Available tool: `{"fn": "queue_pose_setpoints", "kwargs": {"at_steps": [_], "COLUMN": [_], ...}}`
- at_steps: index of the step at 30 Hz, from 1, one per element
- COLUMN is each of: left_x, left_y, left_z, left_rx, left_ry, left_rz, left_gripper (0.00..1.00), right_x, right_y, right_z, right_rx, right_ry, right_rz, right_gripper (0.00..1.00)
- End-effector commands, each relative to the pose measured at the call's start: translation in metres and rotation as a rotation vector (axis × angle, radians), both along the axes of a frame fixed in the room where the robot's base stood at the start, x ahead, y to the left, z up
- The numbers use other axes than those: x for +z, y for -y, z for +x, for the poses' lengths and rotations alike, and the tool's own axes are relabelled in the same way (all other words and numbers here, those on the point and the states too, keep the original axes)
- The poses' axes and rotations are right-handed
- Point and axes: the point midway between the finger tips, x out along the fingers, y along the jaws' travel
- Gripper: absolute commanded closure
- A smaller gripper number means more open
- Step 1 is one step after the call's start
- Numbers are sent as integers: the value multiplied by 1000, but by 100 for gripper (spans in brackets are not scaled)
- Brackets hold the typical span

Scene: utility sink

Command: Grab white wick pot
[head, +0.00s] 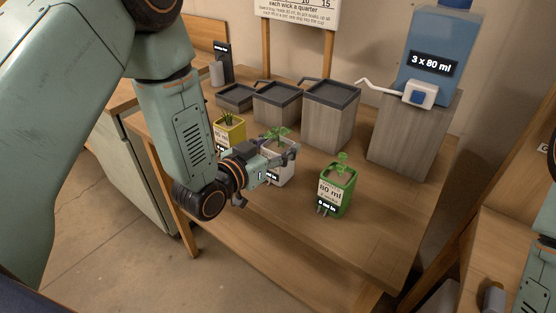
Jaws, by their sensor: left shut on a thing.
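The white wick pot (281,167) stands upright near the middle of the wooden table in the head view, with a small green plant and a label partly covered by my gripper. My left gripper (279,158) comes from the left and is shut on the white wick pot near its upper part. Whether the pot is lifted off the table cannot be told. My right gripper cannot be made out; only part of my right arm shows at the right edge.
A green pot (336,190) stands to the right and a yellow pot (230,132) to the left behind my gripper. Grey-topped wooden boxes (331,115) line the back. A blue tank (439,60) stands on a wooden block (412,140). The table's (375,235) front right is clear.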

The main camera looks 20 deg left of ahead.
Motion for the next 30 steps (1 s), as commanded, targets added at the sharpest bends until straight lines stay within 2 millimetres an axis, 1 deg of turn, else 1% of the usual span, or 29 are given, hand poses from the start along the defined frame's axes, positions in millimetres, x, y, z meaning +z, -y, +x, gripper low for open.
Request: {"fn": "queue_pose_setpoints", "kwargs": {"at_steps": [1, 5, 11, 14, 17, 24, 27, 30], "left_x": [0, 0, 1, 8, 24, 71, 86, 95], "left_y": [0, 0, 0, 0, 0, 0, 0, 0], "left_z": [0, 0, 0, 1, 1, 1, 0, 0], "left_rx": [-1, -1, 0, 0, 0, 0, 0, 0], "left_ry": [-1, 0, 3, 3, 7, 7, 6, 4], "left_rz": [0, 0, 0, 0, -1, -1, -1, 0], "left_gripper": [73, 84, 84, 84, 84, 84, 84, 84], "right_x": [0, 0, 0, 1, 5, 14, 16, 18], "right_y": [0, 0, 0, 0, 0, 0, 0, 0], "right_z": [0, 0, 0, 0, 0, 0, 0, 0], "right_rx": [0, 0, 0, 0, 0, 0, 0, 0], "right_ry": [0, 0, 0, 0, 0, 0, 0, 0], "right_rz": [0, 0, 0, 0, 0, 0, 0, 0], "right_gripper": [60, 60, 60, 60, 60, 60, 60, 60]}}
